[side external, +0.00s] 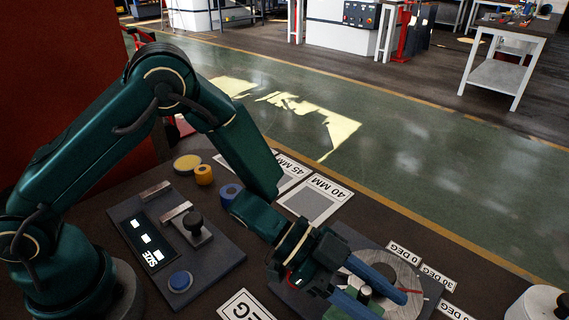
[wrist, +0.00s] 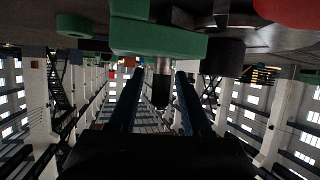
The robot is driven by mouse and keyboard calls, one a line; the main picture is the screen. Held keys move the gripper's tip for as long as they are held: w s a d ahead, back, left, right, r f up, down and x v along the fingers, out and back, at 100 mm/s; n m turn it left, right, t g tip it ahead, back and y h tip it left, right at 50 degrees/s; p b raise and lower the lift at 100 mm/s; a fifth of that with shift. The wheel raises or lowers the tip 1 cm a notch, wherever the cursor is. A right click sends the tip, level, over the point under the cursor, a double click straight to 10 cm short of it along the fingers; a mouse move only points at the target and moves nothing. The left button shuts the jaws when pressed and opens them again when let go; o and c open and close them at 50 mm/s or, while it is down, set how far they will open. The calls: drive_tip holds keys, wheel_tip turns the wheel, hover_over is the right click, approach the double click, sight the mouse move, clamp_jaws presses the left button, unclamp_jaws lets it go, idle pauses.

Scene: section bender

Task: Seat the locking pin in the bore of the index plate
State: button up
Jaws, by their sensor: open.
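The index plate (side external: 402,272) is a pale metal disc on a dark base at the lower right of the side view, partly covered by my gripper. My gripper (side external: 390,305) is open, with its two blue fingers reaching low across the plate. A small green and dark part (side external: 365,293) shows between them. In the wrist view, a steel stem with a black end (wrist: 161,88), which looks like the locking pin, stands between the fingers of my gripper (wrist: 160,74), with gaps on both sides. Its other end meets a green block (wrist: 160,40). The bore is hidden, so I cannot tell how the pin sits.
Angle labels (side external: 404,252) lie along the plate's far edge. Blue (side external: 230,192) and orange (side external: 204,174) rollers stand behind. A pale round part (side external: 540,303) is at far right.

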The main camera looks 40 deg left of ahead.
drive_tip(key=v, duration=0.4)
drive_tip(key=shift+s+a+r, duration=0.1)
drive_tip(key=shift+s+a, duration=0.05)
drive_tip(key=shift+a, duration=0.2)
drive_tip(key=shift+r, duration=0.1)
drive_tip(key=r, duration=0.1)
drive_tip(key=w+r, duration=0.1)
drive_tip(key=shift+d+r+n+t+h, duration=0.15)
drive_tip(key=shift+r+n+t+h, duration=0.15)
drive_tip(key=shift+n+t, duration=0.1)
drive_tip(key=w+a+r+n+t+y, duration=0.55)
drive_tip(key=w+a+y, duration=0.2)
drive_tip(key=a, duration=0.25)
drive_tip(key=s+a+r+n+t+y, duration=0.1)
drive_tip(key=a+n+y, duration=0.1)
drive_tip(key=a, duration=0.3)
drive_tip(key=s+a+r+n+y, duration=0.2)
drive_tip(key=a+y, duration=0.1)
drive_tip(key=a, duration=0.2)
drive_tip(key=s+a+f+n+g, duration=0.1)
drive_tip(key=s+n+g, duration=0.1)
drive_tip(key=s, duration=0.6)
drive_tip(key=s+a+n+g+y, duration=0.1)
drive_tip(key=s+a+n+g, duration=0.1)
drive_tip(key=s, duration=0.6)
drive_tip(key=shift+f+n+g, duration=0.35)
drive_tip(key=shift+f+g, duration=0.05)
drive_tip(key=shift+g, duration=0.15)
